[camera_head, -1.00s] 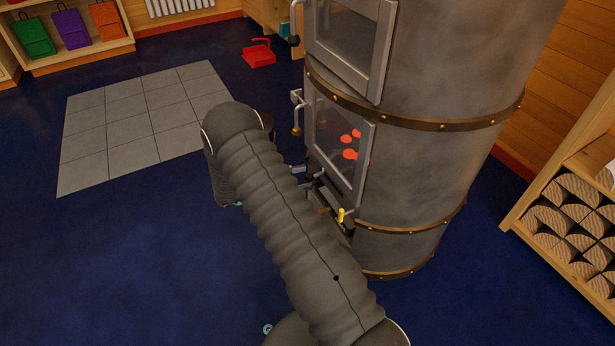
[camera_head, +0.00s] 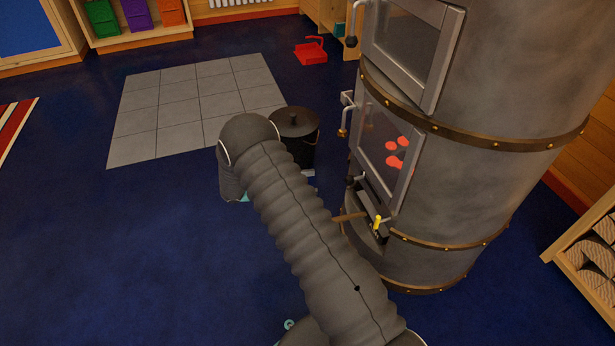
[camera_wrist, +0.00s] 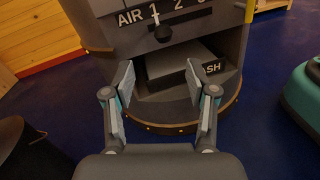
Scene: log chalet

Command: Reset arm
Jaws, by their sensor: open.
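My gripper (camera_wrist: 164,95) is open and empty in the wrist view, its two fingers spread in front of the stove's lower opening. An ash drawer marked "SH" (camera_wrist: 190,72), its first letter hidden, shows between and beyond the fingers, low in the stove. An air scale with a dark knob (camera_wrist: 163,33) is above it. In the head view my grey ribbed arm (camera_head: 290,205) reaches forward, bent down at its far end beside the stove (camera_head: 480,190). The gripper itself is hidden there.
A black lidded bucket (camera_head: 297,140) stands close behind my arm, left of the stove; it also shows in the wrist view (camera_wrist: 32,150). A red dustpan (camera_head: 311,50) lies farther back. Grey floor tiles (camera_head: 190,110) and blue floor (camera_head: 120,250) at left are clear.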

